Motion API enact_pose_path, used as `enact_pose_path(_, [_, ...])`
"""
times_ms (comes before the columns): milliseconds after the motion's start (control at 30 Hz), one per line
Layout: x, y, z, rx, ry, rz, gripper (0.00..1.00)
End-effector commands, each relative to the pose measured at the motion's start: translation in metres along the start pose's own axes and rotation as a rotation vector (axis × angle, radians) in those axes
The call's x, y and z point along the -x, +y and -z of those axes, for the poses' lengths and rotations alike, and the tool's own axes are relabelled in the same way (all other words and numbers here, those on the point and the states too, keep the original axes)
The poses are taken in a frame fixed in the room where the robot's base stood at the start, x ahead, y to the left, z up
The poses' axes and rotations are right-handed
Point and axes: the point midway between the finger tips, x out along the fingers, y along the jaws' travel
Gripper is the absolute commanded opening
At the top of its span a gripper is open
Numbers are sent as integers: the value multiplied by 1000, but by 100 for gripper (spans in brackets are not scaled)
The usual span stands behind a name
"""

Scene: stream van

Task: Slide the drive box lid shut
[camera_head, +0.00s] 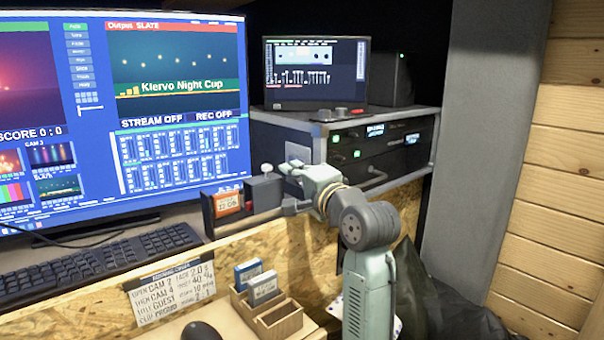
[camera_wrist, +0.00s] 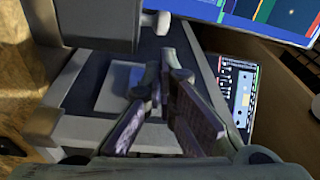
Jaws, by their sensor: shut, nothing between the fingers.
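The drive box (camera_head: 210,218) appears to be the small dark box with an orange display or label, at the desk's back edge below the large monitor. My gripper (camera_head: 288,172) is close to the right of this block; contact cannot be told. In the wrist view, my gripper's fingers (camera_wrist: 165,80) are shut and empty. A grey block with a pale knob (camera_wrist: 100,18), perhaps the lid, shows ahead, upper left.
The large monitor (camera_head: 180,100) stands behind left. The equipment rack (camera_head: 370,155), with a small screen (camera_head: 316,72) on it, is close behind my gripper. A keyboard (camera_head: 90,265) and a wooden card holder (camera_head: 278,320) are in front. A grey pillar (camera_head: 485,130) stands right.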

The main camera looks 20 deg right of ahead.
Motion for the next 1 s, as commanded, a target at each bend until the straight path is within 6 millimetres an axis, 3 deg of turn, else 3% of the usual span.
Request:
enact_pose_path(100, [-19, -2, 0, 1, -1, -1, 0])
enact_pose_path(300, [-34, -1, 0, 2, 0, 0, 0])
enact_pose_path(700, [-36, -1, -3, 2, -1, 1, 0])
enact_pose_path(767, [-35, -3, -10, 3, -3, 1, 0])
enact_pose_path(1000, [-25, -14, -66, 3, -6, 1, 0])
